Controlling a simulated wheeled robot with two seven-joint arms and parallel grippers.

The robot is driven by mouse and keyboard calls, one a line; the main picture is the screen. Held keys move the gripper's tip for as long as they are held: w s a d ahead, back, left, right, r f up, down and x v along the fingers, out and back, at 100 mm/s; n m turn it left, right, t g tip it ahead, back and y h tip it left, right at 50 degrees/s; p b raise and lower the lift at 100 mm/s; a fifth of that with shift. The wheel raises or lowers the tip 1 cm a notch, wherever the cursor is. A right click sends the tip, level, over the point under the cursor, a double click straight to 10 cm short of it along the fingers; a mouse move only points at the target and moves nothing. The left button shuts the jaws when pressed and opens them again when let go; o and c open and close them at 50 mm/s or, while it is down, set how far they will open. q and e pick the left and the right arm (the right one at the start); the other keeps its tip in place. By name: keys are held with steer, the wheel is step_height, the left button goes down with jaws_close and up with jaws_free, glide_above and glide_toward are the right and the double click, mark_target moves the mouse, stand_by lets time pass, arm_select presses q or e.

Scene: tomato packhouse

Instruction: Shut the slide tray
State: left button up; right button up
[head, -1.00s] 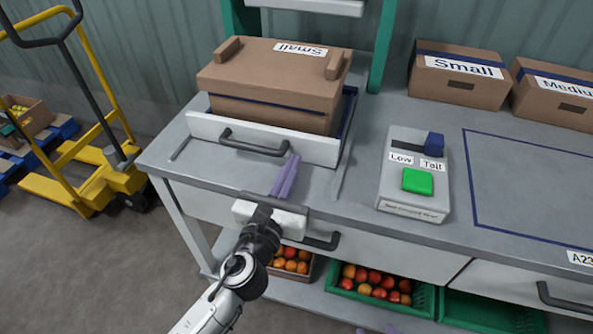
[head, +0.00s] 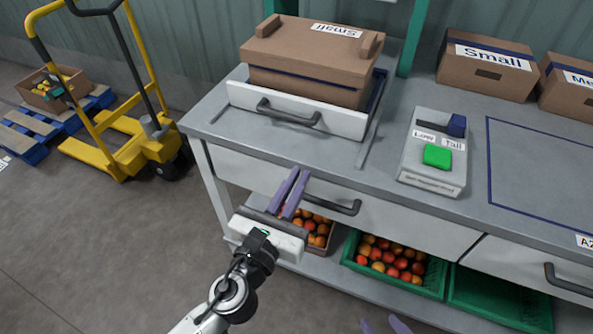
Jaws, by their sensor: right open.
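The slide tray (head: 345,124) has a white front with a dark handle (head: 289,115) and lies on the grey bench top. Guide strips run along the bench on both sides and reach forward past its front. A brown lidded carton (head: 305,75) labelled "Small", upside down in view, sits in the tray. My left gripper (head: 298,173) is in front of the bench, below its top edge, apart from the tray handle. Its purple fingers are close together and hold nothing visible. My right gripper (head: 386,324) shows only its spread purple fingertips at the bottom edge.
A grey control box (head: 432,160) with a green button stands right of the tray. Bench drawers have dark handles (head: 338,207). Crates of tomatoes (head: 392,262) stand on the lower shelf. Cartons (head: 488,64) stand behind. A yellow pallet truck (head: 135,150) is left. Floor is free at front left.

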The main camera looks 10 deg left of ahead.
mark_target(283, 117)
arm_select(q)
steer(key=o, duration=0.3)
steer(key=shift+a+r+n, duration=0.1)
steer(key=shift+a+n, duration=0.2)
steer(key=shift+n, duration=0.1)
steer(key=shift+o, duration=1)
steer(key=w+a+n+p, duration=0.1)
steer(key=n, duration=0.1)
steer(key=w+a+r+n, duration=0.1)
steer(key=n, duration=0.1)
steer(key=w+a+n+y+p, duration=0.1)
steer(key=a+n, duration=0.1)
steer(key=n, duration=0.1)
steer(key=shift+w+a+r+g+p, duration=0.1)
steer(key=shift+w+r+g+p, duration=0.1)
steer(key=shift+g+p, duration=0.15)
steer(key=w+n, duration=0.3)
steer(key=w, duration=0.1)
steer(key=w+n+g+p, duration=0.1)
steer(key=w+n, duration=0.2)
steer(key=w, duration=0.1)
steer(key=w+n+p, duration=0.1)
steer(key=w+n, duration=0.3)
steer(key=shift+w+a+r+g, duration=0.15)
steer(key=shift+r+g, duration=0.1)
steer(key=shift+r, duration=0.05)
jaws_close()
